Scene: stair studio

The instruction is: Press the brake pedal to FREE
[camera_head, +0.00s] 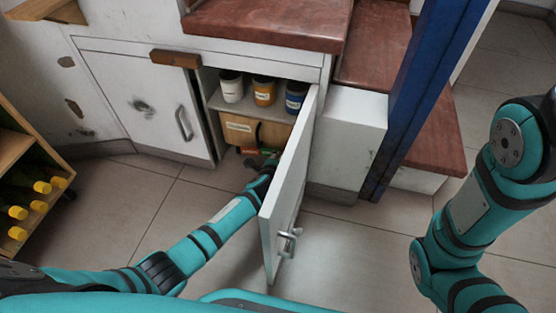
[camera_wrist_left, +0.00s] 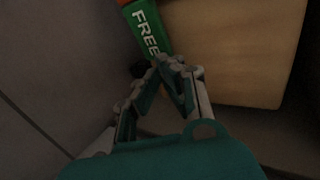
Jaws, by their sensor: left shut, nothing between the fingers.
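The brake pedal shows in the left wrist view as a green bar (camera_wrist_left: 146,29) with white letters FREE and an orange part at its upper end. My left gripper (camera_head: 270,161) reaches into the cabinet behind the open door. In the left wrist view its fingertips (camera_wrist_left: 166,62) are together and empty, at the lower end of the green FREE part. I cannot tell whether they touch it. My right arm is at the right, its gripper out of view.
The cabinet door (camera_head: 290,185) stands open just right of my left forearm. A shelf above holds white, orange and blue jars (camera_head: 264,91). A wooden box (camera_head: 242,129) stands behind the pedal. A rack with yellow-capped bottles (camera_head: 42,187) is at the left.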

